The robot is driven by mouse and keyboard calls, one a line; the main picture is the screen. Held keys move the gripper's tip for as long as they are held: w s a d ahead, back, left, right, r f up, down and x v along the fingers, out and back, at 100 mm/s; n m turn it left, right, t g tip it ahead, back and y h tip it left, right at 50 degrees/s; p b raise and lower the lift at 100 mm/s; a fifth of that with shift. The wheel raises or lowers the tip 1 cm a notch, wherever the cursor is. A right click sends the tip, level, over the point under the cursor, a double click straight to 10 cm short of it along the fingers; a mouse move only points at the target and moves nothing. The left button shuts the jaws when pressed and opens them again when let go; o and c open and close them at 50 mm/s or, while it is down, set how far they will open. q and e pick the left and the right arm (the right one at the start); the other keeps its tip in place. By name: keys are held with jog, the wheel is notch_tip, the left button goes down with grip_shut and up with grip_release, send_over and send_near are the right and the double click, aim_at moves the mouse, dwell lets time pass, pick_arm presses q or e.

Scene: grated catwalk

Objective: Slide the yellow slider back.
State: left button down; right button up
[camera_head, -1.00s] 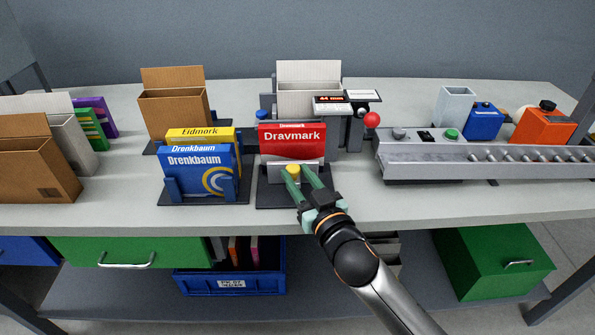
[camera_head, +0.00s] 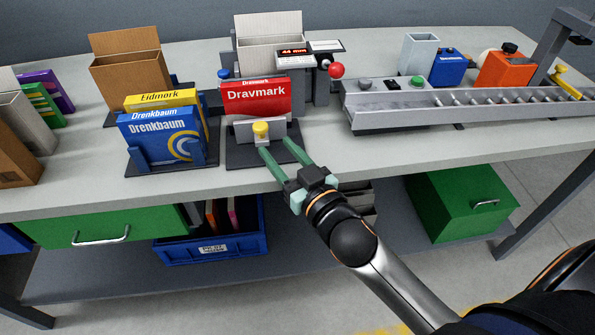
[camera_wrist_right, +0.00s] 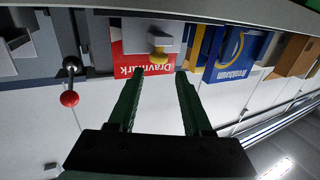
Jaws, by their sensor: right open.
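The yellow slider (camera_head: 261,130) is a small knob on a grey metal plate (camera_head: 243,132) in front of the red Dravmark box (camera_head: 257,97). In the right wrist view, the yellow slider (camera_wrist_right: 159,57) lies beyond the fingertips, between their lines. My right gripper (camera_head: 275,146) is open and empty, its green fingers just in front of the slider and apart from it. It also shows in the right wrist view (camera_wrist_right: 160,75). My left gripper is not in view.
Blue and yellow boxes (camera_head: 160,135) stand in a holder to the left. A red ball-ended lever (camera_head: 337,70) is at the back right of the slider. A conveyor (camera_head: 450,103) runs along the right. The bench front (camera_head: 330,150) is clear.

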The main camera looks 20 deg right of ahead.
pick_arm(q)
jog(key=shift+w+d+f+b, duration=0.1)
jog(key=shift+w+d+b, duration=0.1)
jog(key=shift+b, duration=0.1)
pick_arm(e)
jog(key=s, duration=0.6)
jog(key=shift+s+d, duration=0.35)
pick_arm(q)
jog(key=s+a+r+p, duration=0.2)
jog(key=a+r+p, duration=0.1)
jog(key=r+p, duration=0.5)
jog(key=p, duration=0.3)
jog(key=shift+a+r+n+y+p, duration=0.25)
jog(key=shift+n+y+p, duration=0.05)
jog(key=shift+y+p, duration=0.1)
pick_arm(e)
jog(key=s+f+g, duration=0.4)
jog(key=s+f, duration=0.1)
jog(key=f, duration=0.5)
jog(key=s+f+g, duration=0.4)
jog(key=s+f, duration=0.2)
jog(key=f, duration=0.4)
jog(key=shift+s+a+n+g, duration=0.2)
jog(key=shift+a+n+g, duration=0.1)
jog(key=shift+g, duration=0.1)
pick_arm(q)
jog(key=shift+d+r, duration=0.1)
pick_arm(e)
jog(key=shift+r, duration=0.1)
